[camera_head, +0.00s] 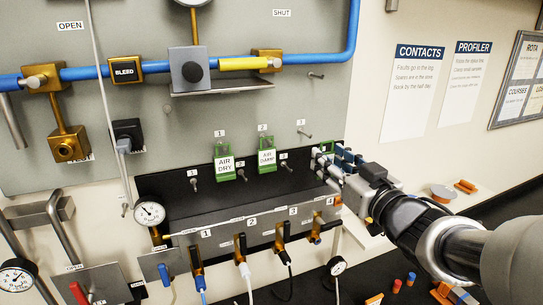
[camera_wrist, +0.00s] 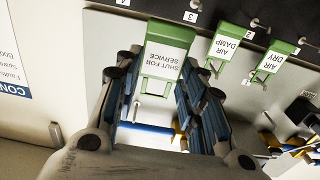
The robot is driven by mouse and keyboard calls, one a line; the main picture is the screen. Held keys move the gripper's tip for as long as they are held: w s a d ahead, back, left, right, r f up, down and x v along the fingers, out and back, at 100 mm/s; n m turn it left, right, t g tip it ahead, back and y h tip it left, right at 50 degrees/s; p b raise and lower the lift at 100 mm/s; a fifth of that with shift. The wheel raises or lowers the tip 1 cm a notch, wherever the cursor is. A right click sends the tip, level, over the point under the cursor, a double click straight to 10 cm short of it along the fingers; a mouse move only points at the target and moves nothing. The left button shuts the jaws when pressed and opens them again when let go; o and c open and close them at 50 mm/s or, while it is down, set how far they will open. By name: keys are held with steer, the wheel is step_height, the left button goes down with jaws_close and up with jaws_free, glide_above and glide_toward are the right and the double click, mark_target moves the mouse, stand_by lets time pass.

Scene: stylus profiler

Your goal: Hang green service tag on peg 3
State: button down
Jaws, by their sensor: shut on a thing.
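My gripper (camera_head: 338,160) is at the right end of the dark peg rail in the head view. In the wrist view the tag (camera_wrist: 166,48), reading "SHUT FOR SERVICE", appears upside down between the fingers (camera_wrist: 163,72). Peg 3 (camera_head: 305,134) is a bare metal peg on the grey panel under its label, to the left of the tag. The tag is apart from it in the head view. The gripper hides part of the tag there.
Green tags "AIR DRY" (camera_head: 224,164) and "AIR DAMP" (camera_head: 267,157) hang on pegs 1 and 2. A lower row of numbered pegs lies just below. Blue piping (camera_head: 330,60) runs above. A numbered valve box (camera_head: 250,222) with levers stands below.

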steer(key=shift+b+x, duration=0.3)
steer(key=shift+x, duration=2.25)
steer(key=shift+x, duration=2)
steer(key=shift+f, duration=0.1)
steer(key=shift+s+f+b, duration=0.1)
steer(key=shift+f+b, duration=0.4)
steer(key=c, duration=1)
jaws_free()
steer(key=shift+o, duration=0.2)
